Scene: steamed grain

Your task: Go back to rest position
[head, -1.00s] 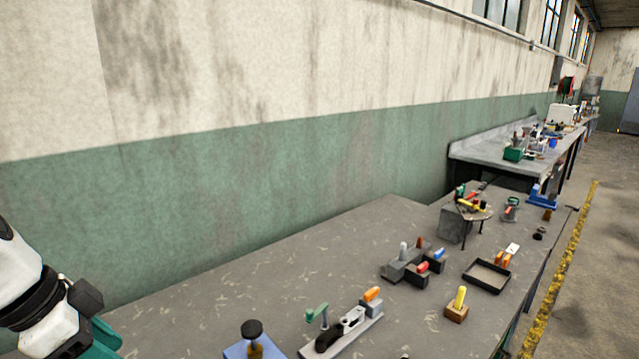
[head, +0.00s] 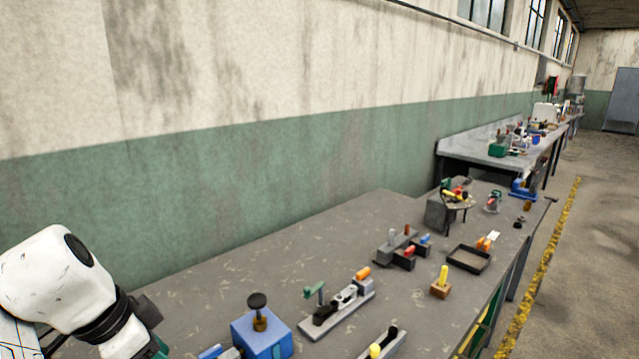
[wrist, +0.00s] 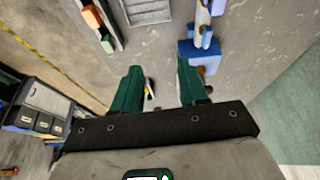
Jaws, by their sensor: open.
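My gripper (wrist: 160,88) shows in the wrist view with its two green fingers spread apart. Nothing is held between them. In the wrist view the fingers are over the grey table (wrist: 255,45), with a blue fixture (wrist: 196,52) beyond the right finger. In the head view my white arm is at the lower left, and the gripper's tips are out of the frame there.
The grey table (head: 215,290) holds a blue block with a black knob (head: 262,335), a grey clamp fixture (head: 337,312), a wooden block with a yellow peg (head: 441,285) and a black tray (head: 469,259). A green and cream wall runs behind. The table's back left is clear.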

